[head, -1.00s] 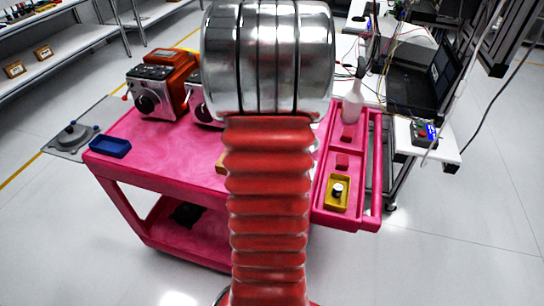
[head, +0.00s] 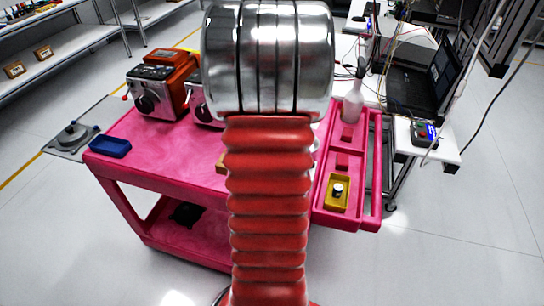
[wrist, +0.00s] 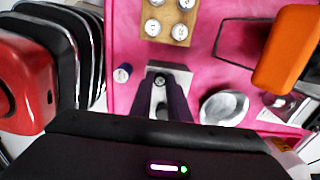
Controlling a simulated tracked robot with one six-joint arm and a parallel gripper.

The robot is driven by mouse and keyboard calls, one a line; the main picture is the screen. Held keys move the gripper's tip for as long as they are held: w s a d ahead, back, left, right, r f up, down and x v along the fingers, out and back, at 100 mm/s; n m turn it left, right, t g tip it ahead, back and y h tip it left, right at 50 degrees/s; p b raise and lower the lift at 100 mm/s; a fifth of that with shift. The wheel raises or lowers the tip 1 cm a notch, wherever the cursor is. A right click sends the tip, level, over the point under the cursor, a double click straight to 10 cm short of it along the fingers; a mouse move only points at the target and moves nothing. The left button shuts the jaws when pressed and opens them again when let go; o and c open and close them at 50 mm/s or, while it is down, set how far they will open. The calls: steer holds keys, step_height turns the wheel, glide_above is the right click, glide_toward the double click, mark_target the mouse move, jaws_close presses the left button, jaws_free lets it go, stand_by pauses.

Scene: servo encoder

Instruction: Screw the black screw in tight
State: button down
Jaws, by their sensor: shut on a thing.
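In the wrist view, my gripper (wrist: 164,90) points at a grey metal fixture (wrist: 180,72) on the pink cart top. Its dark fingers are close together around a small round part at the fixture, most likely the black screw (wrist: 160,80). The screw's shaft is hidden, so I cannot tell how deep it sits. In the head view, my red and chrome arm hides the gripper, fixture and screw.
A wooden block (wrist: 167,20) with several round metal pieces, a round metal dish (wrist: 226,108) and a small blue-and-white cylinder (wrist: 122,73) are near the fixture. A blue tray (head: 110,146) and a yellow tray (head: 337,205) are on the pink cart (head: 160,160).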

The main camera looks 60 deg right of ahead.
steer(key=m, duration=0.5)
steer(key=c, duration=1.6)
jaws_free()
steer(key=shift+r, duration=0.15)
steer(key=shift+c, duration=0.4)
steer(key=shift+r, duration=1.1)
steer(key=shift+r, duration=2.5)
